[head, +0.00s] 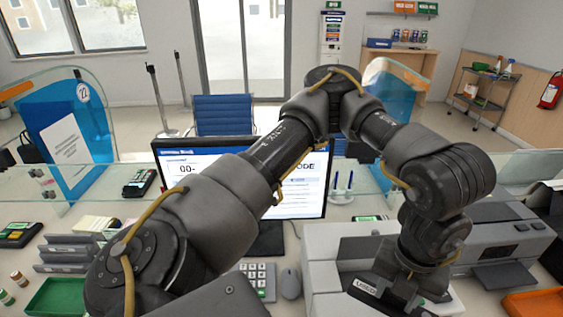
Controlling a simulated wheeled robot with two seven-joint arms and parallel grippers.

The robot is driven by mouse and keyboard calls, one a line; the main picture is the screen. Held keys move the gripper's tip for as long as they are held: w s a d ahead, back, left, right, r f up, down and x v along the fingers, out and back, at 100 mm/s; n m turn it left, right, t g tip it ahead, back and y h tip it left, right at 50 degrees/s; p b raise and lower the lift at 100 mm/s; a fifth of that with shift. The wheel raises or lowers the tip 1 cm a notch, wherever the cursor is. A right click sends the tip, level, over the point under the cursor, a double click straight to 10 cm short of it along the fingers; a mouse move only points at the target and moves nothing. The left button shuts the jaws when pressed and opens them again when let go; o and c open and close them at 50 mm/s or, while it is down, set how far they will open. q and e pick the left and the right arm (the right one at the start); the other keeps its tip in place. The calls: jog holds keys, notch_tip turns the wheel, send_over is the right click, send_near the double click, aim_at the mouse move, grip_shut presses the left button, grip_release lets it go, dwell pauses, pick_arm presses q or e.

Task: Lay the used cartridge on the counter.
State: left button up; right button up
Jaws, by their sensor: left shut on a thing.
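My left arm comes in from the left, arches across the middle and bends down at the right. My left gripper (398,290) points down over the grey printer (322,270) near the bottom edge of the head view. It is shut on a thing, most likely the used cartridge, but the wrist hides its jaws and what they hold. No part of the cartridge shows clearly. The counter (345,208) is pale and shows bare between the monitor and the printer. My right gripper is not in view.
A monitor (312,170) stands behind my arm, with a keypad (262,280) and a mouse (290,284) before it. A second grey machine (505,235) stands at the right, above an orange tray (535,303). A green tray (65,297) and stamps crowd the left. Glass screens line the far edge.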

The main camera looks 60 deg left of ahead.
aim_at(364, 281)
pick_arm(q)
jog(key=m, duration=0.3)
jog(key=a+m, duration=0.1)
jog(key=m, duration=0.5)
jog(key=shift+a, duration=0.35)
jog(key=m, duration=0.5)
jog(key=shift+a+b, duration=0.3)
jog(key=shift+a, duration=0.1)
jog(key=m, duration=0.3)
jog(key=a+m, duration=0.1)
jog(key=m, duration=0.5)
jog(key=a+m, duration=0.1)
jog(key=m, duration=0.1)
jog(key=shift+s+m+b, duration=0.15)
jog(key=shift+m+b, duration=0.15)
jog(key=shift+m, duration=0.1)
jog(key=m, duration=0.5)
jog(key=shift+s+a, duration=0.1)
jog(key=shift+a, duration=0.25)
jog(key=m, duration=0.4)
jog(key=a+m, duration=0.1)
jog(key=m, duration=0.1)
jog(key=shift+s+r+m, duration=0.1)
jog(key=shift+s+m, duration=0.05)
jog(key=shift+m, duration=0.25)
jog(key=m, duration=0.2)
jog(key=shift+a+m+b, duration=0.15)
jog(key=shift+m+b, duration=0.15)
jog(key=shift+m, duration=0.1)
